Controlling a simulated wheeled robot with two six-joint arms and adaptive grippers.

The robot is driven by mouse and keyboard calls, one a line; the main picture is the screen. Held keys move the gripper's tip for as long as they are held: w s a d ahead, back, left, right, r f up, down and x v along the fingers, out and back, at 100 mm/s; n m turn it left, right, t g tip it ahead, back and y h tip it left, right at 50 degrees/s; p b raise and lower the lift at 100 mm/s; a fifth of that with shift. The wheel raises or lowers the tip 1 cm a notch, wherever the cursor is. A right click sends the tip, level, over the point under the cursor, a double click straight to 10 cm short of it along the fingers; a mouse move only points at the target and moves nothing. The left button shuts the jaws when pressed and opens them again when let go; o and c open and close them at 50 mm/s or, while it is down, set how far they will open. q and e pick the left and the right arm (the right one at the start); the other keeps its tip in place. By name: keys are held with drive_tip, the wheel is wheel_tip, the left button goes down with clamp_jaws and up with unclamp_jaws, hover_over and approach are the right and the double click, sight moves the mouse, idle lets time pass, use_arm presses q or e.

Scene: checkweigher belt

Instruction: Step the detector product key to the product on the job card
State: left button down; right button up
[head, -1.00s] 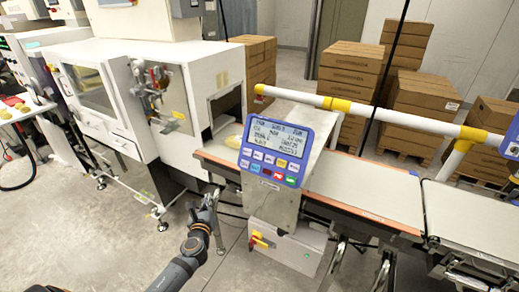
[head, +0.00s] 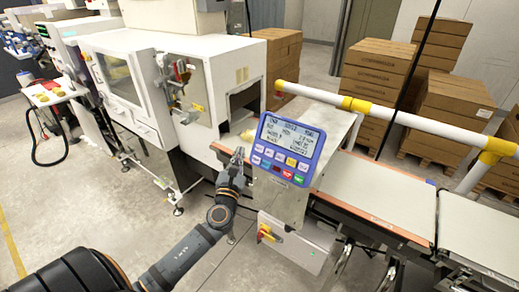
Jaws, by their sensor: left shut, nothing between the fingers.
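The detector's blue control panel (head: 287,150) faces me in the middle of the head view, tilted. Its lit screen (head: 293,134) shows several lines of text too small to read. My left gripper (head: 238,156) is shut and empty, just left of the panel's lower left keys. I cannot tell whether it touches the panel. I cannot make out a job card. My right gripper is not in view.
The belt (head: 391,193) runs right from behind the panel. A white machine (head: 219,82) stands at the left, a yellow-and-white rail (head: 418,121) crosses behind the belt, and stacked cartons (head: 372,77) stand farther back. A grey box (head: 294,243) with a red-and-yellow switch sits below the panel.

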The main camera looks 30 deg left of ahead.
sight(259, 148)
use_arm(q)
drive_tip(key=shift+w+d+f+b, duration=0.1)
drive_tip(key=shift+w+f+b, duration=0.65)
drive_tip(key=shift+w, duration=0.55)
drive_tip(key=shift+w+d+f+b, duration=0.1)
drive_tip(key=shift+w+f+b, duration=0.6)
drive_tip(key=shift+w, duration=0.6)
drive_tip(key=shift+w+d+f+b, duration=0.1)
drive_tip(key=shift+w+f+b, duration=0.6)
drive_tip(key=shift+w, duration=0.6)
drive_tip(key=shift+r, duration=0.15)
drive_tip(key=shift+w, duration=0.1)
drive_tip(key=shift+w+f, duration=0.2)
drive_tip(key=shift+w, duration=0.1)
drive_tip(key=shift+w+d+f+b, duration=0.1)
drive_tip(key=shift+w+f+b, duration=0.15)
drive_tip(key=shift+b, duration=0.25)
drive_tip(key=shift+r, duration=0.1)
drive_tip(key=shift+s+r+p, duration=0.3)
drive_tip(key=shift+s+p, duration=0.2)
drive_tip(key=shift+p, duration=0.05)
drive_tip(key=shift+s, duration=0.2)
